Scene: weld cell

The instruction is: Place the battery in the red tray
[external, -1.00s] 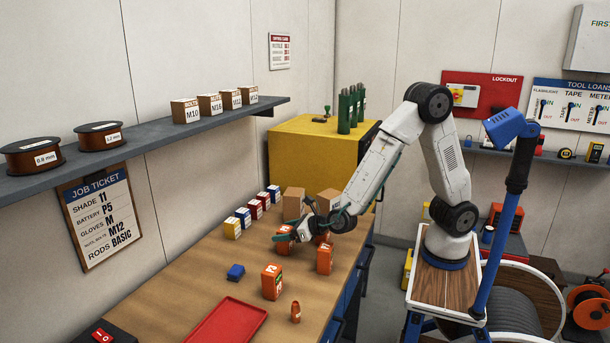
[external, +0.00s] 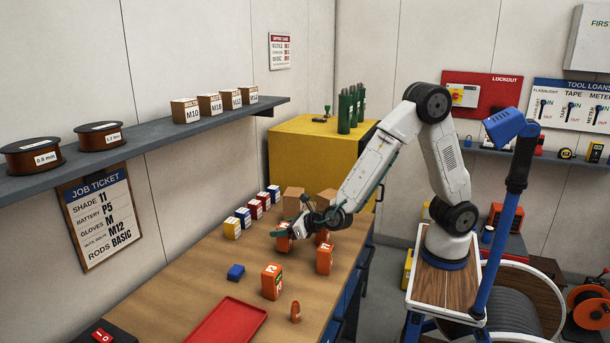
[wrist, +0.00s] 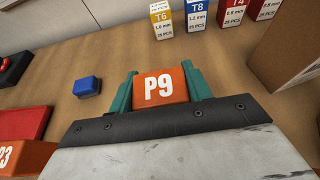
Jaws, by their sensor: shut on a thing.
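My gripper (external: 283,234) is shut on an orange battery (wrist: 160,88) marked P9, with a green finger on each side of it in the wrist view. The external view shows this battery (external: 284,244) at or just above the bench; I cannot tell if it touches. The red tray (external: 228,322) lies empty at the front of the bench, and part of it shows at the left of the wrist view (wrist: 22,122). Other orange batteries (external: 272,282) (external: 325,259) stand on the bench. One marked P3 (wrist: 20,158) is partly cut off in the wrist view.
A blue block (external: 236,272) lies between the batteries and the wall. Several small labelled boxes (external: 232,228) and brown cartons (external: 293,202) stand further back. A small orange-brown item (external: 296,312) stands right of the tray. The job ticket (external: 103,217) reads battery P5.

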